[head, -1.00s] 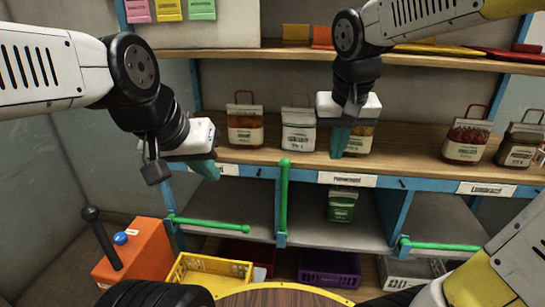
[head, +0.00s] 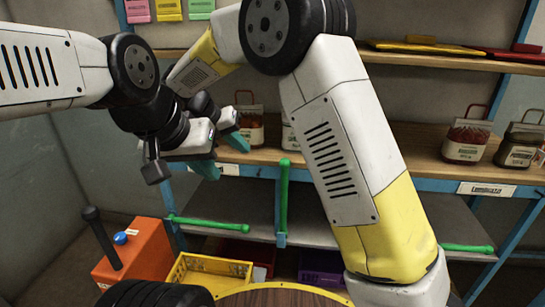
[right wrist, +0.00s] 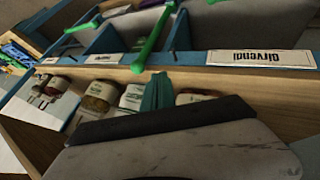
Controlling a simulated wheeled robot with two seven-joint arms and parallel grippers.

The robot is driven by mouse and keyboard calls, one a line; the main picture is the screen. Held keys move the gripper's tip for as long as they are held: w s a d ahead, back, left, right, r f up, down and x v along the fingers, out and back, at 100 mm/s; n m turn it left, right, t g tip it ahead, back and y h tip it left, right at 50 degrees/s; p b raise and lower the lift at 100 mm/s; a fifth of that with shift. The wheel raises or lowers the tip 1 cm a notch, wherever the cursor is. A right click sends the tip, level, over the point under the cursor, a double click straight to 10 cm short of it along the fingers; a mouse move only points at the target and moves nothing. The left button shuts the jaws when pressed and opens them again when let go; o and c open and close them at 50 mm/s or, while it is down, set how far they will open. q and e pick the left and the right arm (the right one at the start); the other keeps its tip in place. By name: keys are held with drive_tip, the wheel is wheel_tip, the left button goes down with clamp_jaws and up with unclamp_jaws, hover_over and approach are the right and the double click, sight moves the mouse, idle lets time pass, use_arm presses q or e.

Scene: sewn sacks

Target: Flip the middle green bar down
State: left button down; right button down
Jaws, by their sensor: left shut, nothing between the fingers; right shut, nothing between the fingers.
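The middle green bar (head: 284,197) stands upright at the front of the divider below the counter shelf. In the right wrist view, which is upside down, an upright green bar (right wrist: 153,38) looks like the same one. My left gripper (head: 206,168) is shut and empty, left of the bar and a little higher. My right gripper (head: 235,139) is shut and empty just above and behind the left one, also left of the bar; its teal fingers show in the wrist view (right wrist: 158,92). Neither gripper visibly touches the bar.
The left green bar (head: 210,224) and right green bar (head: 468,248) lie level. Sacks, such as a red one (head: 468,138), stand on the counter shelf (head: 425,168). An orange box (head: 140,255) and yellow crate (head: 205,271) are low left. My right arm hides the centre right.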

drive_tip(key=shift+a+f, duration=0.2)
drive_tip(key=shift+a, duration=0.3)
drive_tip(key=shift+w+f, duration=0.1)
drive_tip(key=x, duration=1)
drive_tip(key=shift+w+d, duration=0.1)
drive_tip(key=shift+d, duration=0.15)
drive_tip(key=d, duration=0.2)
drive_tip(key=shift+d+r, duration=0.3)
drive_tip(key=shift+r, duration=0.1)
drive_tip(key=shift+d+r, duration=0.1)
drive_tip(key=shift+d, duration=0.4)
